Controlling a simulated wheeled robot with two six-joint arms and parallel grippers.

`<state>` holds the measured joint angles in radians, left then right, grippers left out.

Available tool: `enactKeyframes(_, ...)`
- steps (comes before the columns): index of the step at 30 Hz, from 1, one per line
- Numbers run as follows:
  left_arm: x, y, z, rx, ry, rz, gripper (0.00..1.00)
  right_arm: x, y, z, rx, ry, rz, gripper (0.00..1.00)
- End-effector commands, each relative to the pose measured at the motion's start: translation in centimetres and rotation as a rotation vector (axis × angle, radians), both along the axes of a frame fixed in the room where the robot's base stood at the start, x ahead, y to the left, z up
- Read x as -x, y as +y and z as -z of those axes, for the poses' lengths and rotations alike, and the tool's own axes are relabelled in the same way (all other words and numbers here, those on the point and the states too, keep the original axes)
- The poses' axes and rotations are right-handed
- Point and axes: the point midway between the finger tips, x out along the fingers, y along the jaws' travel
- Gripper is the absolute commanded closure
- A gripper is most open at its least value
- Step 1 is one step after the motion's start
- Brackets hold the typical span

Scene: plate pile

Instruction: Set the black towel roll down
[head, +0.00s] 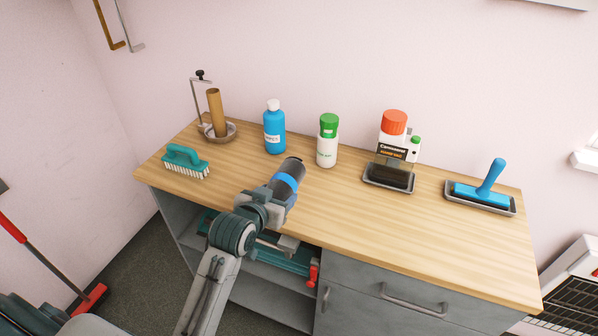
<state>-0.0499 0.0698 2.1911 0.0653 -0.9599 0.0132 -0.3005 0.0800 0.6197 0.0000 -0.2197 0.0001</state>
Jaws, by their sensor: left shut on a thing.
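My left gripper (272,194) is shut on the black towel roll (292,168), a dark cylinder with a blue band. The roll is tilted, its far end pointing up and to the right, over the front left part of the wooden counter (370,220). The gripper hides its near end. I cannot tell whether the roll touches the counter. My right gripper is not in view.
Behind the roll stand a blue bottle (274,130) and a green-capped bottle (327,145). A teal brush (185,158) and a holder with a brown tube (215,110) are left. An orange-capped container (393,135) and a blue-handled tool (485,190) are right. The front middle counter is clear.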

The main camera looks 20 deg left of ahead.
Motion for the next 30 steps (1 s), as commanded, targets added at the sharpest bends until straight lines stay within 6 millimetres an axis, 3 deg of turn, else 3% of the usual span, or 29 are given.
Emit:
enactKeyframes(6,-6.0,0.9,0.1,0.001,-0.001,0.0,0.64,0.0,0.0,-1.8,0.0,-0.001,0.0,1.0)
enactKeyframes(12,-9.5,1.5,0.6,0.0,-0.002,0.0,0.64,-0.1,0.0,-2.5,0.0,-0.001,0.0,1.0)
enactKeyframes(18,-11.2,1.8,0.7,0.0,-0.002,0.0,0.64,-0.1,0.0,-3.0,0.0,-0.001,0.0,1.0)
enactKeyframes(24,-11.0,1.7,3.8,0.001,0.0,0.001,0.64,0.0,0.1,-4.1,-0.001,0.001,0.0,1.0)
enactKeyframes(30,-11.0,1.7,4.4,0.0,-0.003,0.001,0.64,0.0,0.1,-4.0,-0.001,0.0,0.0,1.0)
